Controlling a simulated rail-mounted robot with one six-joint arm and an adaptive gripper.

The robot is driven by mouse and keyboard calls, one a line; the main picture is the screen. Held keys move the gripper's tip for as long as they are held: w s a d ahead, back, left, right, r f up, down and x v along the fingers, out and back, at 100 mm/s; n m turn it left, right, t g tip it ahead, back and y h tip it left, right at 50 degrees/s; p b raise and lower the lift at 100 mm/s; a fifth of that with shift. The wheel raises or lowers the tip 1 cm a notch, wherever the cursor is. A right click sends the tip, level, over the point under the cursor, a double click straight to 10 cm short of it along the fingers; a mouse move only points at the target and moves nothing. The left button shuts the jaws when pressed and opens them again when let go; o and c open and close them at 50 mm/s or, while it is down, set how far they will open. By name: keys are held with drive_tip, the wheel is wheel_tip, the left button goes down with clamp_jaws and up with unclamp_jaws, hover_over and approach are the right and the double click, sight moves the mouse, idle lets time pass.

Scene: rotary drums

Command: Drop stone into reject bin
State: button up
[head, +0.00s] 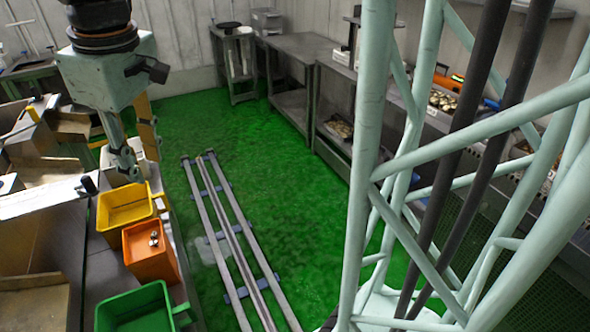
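My gripper (143,168) hangs from the pale teal housing at the left, above and behind the bins. A grey finger and a tan finger with dark joints stand apart; I see no stone between them. A yellow bin (124,206), an orange bin (149,253) and a green bin (133,312) stand in a row. No label shows which is the reject bin. Small pale and dark pieces (154,239) show at the orange bin; they may be stones, but are too small to tell. The inside of the yellow bin looks empty.
Floor rails (232,245) run along the green floor (205,130) right of the bins. Grey workbenches (300,45) line the back wall. Trays of pale round pieces (441,101) stand at right, partly behind my lattice column. Machinery (40,140) crowds the left.

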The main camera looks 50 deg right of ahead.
drive_tip(key=s+r+m, duration=0.2)
drive_tip(key=s, duration=1.1)
drive_tip(key=s+r+m+t, duration=0.1)
drive_tip(key=s+r+m, duration=0.1)
drive_tip(key=s, duration=1.1)
drive_tip(key=shift+r+m+t, duration=0.3)
drive_tip(key=shift+m, duration=0.5)
drive_tip(key=shift+s, duration=0.1)
drive_tip(key=shift+r, duration=0.1)
